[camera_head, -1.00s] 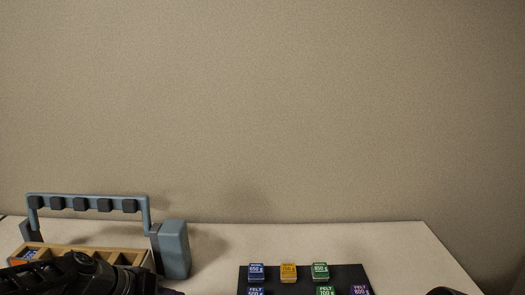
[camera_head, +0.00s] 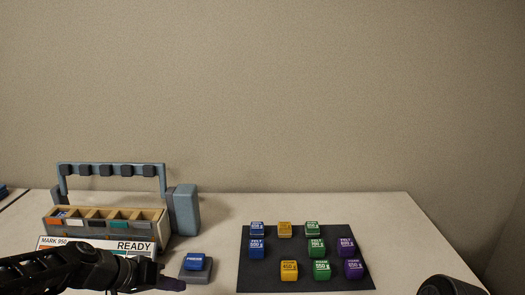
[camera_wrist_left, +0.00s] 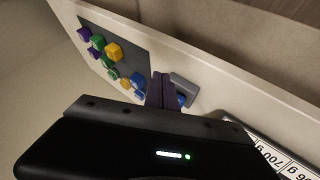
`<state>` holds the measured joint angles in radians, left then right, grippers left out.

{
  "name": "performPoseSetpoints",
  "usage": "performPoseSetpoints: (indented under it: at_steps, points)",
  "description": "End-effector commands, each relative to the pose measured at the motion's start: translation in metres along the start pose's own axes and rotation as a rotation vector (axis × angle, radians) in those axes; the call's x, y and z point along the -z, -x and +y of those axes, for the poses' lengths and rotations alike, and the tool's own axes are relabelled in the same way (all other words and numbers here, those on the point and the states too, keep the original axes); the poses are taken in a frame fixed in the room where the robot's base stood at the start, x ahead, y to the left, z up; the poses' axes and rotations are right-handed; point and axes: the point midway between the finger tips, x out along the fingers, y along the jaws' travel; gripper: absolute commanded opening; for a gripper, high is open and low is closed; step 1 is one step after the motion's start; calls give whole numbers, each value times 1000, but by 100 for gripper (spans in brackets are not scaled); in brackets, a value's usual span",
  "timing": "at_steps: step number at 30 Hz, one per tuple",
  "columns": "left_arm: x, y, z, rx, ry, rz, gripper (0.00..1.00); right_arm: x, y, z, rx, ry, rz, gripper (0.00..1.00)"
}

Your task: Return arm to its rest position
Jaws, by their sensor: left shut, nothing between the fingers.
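My left arm comes in from the left in the head view. Its gripper (camera_head: 174,284) is shut and empty, low over the table's front part, just left of a grey pad (camera_head: 195,276) with a blue block (camera_head: 195,262) on it. In the left wrist view the two dark fingers (camera_wrist_left: 160,90) lie together with nothing between them, and the grey pad (camera_wrist_left: 184,86) shows just beyond them. Of my right arm only a dark rounded part shows at the bottom right of the head view; its fingers are out of view.
A wooden compartment box (camera_head: 157,222) with a blue-grey frame (camera_head: 110,168) stands at the left, behind a white "READY" panel (camera_head: 135,246). A black mat (camera_head: 262,274) carries several blue, yellow, green and purple blocks. The table right of the mat (camera_head: 395,225) is bare.

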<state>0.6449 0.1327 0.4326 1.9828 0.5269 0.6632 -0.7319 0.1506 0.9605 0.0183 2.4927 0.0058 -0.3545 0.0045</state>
Motion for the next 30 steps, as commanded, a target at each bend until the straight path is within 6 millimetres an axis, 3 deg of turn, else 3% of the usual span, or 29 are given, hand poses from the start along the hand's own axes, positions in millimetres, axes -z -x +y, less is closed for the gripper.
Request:
performPoseSetpoints:
  at_steps: [10, 17, 20, 23, 24, 27, 30]
  points:
    - [-45, -51, -18, 34, 91, -73, 0, 1, 0, 0, 0, 0, 1, 36]
    - [-108, -104, -32, 84, 175, -159, 0, 0, 0, 0, 0, 0, 1, 36]
    - [-149, -133, -35, 115, 211, -211, 0, 0, 0, 0, 0, 0, 1, 36]
    - [-210, -164, -36, 157, 247, -279, 0, 0, 0, 0, 0, 0, 1, 36]
    - [-240, -175, -35, 175, 259, -311, 0, 0, 0, 0, 0, 0, 1, 36]
    - [-313, -194, -30, 219, 274, -379, 0, 0, 0, 0, 0, 0, 1, 36]
    - [-372, -198, -24, 248, 280, -425, 0, 0, 0, 0, 0, 0, 1, 36]
